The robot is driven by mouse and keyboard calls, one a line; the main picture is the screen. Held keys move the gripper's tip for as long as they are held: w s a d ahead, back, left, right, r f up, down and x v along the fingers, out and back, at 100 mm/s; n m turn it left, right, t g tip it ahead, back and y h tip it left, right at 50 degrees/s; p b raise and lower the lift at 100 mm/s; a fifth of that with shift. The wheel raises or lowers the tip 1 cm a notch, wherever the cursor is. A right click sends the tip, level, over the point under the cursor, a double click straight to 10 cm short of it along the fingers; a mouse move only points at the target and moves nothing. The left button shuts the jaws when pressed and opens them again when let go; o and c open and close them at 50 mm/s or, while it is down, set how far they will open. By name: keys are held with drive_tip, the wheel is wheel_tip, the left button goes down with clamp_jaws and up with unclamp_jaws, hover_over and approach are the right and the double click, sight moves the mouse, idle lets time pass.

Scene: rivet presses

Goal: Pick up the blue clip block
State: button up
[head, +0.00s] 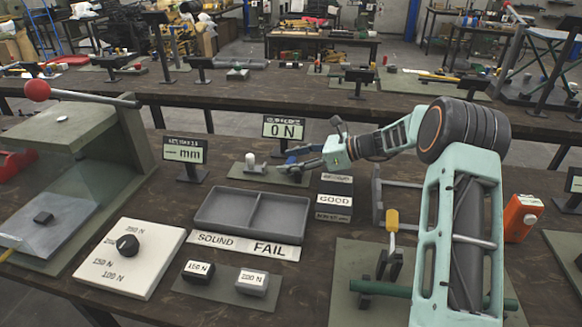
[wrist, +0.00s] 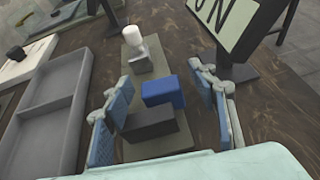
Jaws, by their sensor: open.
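The blue clip block (wrist: 163,92) shows in the wrist view, against a dark grey block (wrist: 150,124) on a green mat (wrist: 182,140). I cannot tell whether it rests on the dark block or behind it. My gripper (wrist: 164,90) is open, one blue-padded finger on each side of the blue clip block, with gaps visible. In the head view my gripper (head: 298,161) is low over the right part of the green mat (head: 240,175), and its fingers hide most of the blocks there.
A white-topped piece (wrist: 134,42) stands on the mat beyond the blue block. A grey two-part tray (head: 250,232) lies in front of the mat. A display reading "0 N" (head: 284,128) stands close behind. A "GOOD" sign (head: 335,200) is to the right.

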drive_tip(key=shift+c, duration=0.3)
drive_tip(key=c, duration=1.1)
drive_tip(key=shift+o, duration=0.2)
